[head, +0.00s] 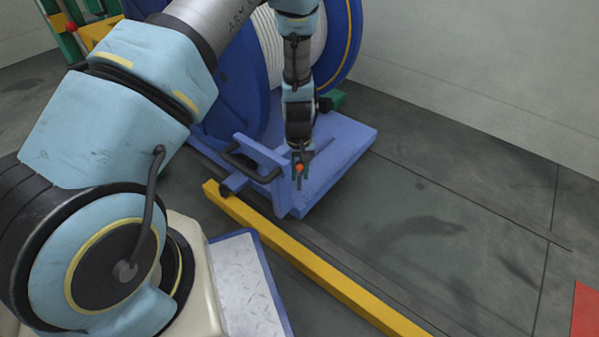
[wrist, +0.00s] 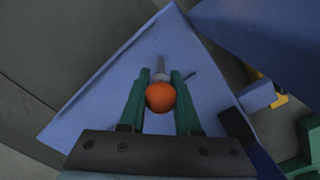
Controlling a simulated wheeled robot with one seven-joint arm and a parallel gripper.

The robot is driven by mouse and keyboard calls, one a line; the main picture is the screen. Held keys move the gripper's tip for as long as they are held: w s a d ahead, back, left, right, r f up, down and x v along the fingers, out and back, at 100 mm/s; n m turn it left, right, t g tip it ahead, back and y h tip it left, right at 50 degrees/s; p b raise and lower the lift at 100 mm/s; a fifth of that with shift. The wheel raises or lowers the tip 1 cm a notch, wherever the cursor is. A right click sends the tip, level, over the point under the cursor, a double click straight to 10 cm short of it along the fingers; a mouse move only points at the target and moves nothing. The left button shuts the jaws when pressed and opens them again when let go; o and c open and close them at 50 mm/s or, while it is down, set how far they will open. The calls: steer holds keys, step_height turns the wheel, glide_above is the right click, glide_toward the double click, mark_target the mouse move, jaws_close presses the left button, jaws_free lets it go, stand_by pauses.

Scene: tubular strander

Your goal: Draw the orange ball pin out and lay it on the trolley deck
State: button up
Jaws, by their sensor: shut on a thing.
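The orange ball pin (wrist: 160,97) has a round orange head and a short grey shank. In the wrist view the head sits between the two green fingers of my gripper (wrist: 160,100), which is shut on the pin. In the head view the ball (head: 299,167) shows small between the fingertips of my gripper (head: 300,174), over the near end of the blue trolley deck (head: 345,148). The deck also fills much of the wrist view (wrist: 100,95) behind the pin. I cannot tell whether the shank's tip touches the deck or is clear of it.
A blue reel (head: 257,48) wound with white strand stands behind the deck. A dark handle (head: 248,166) and a blue upright are at the deck's near left side. A yellow floor rail (head: 320,265) runs in front.

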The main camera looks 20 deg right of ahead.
steer(key=shift+w+d+y+p, duration=0.2)
steer(key=shift+d+y+p, duration=0.25)
steer(key=shift+p, duration=0.45)
jaws_close()
steer(key=shift+w+d+f+g+y, duration=0.3)
steer(key=shift+d+g+y, duration=0.2)
steer(key=shift+g+y, duration=0.1)
steer(key=shift+w+d+f, duration=0.1)
steer(key=shift+d, duration=0.05)
steer(key=shift+w+d+f+g+y+b, duration=0.15)
steer(key=shift+w+d+g+y+b, duration=0.1)
steer(key=shift+d+g+y+b, duration=0.3)
steer(key=shift+w+d+y+b, duration=0.1)
steer(key=shift+y+b, duration=0.2)
steer(key=o, duration=1)
jaws_free()
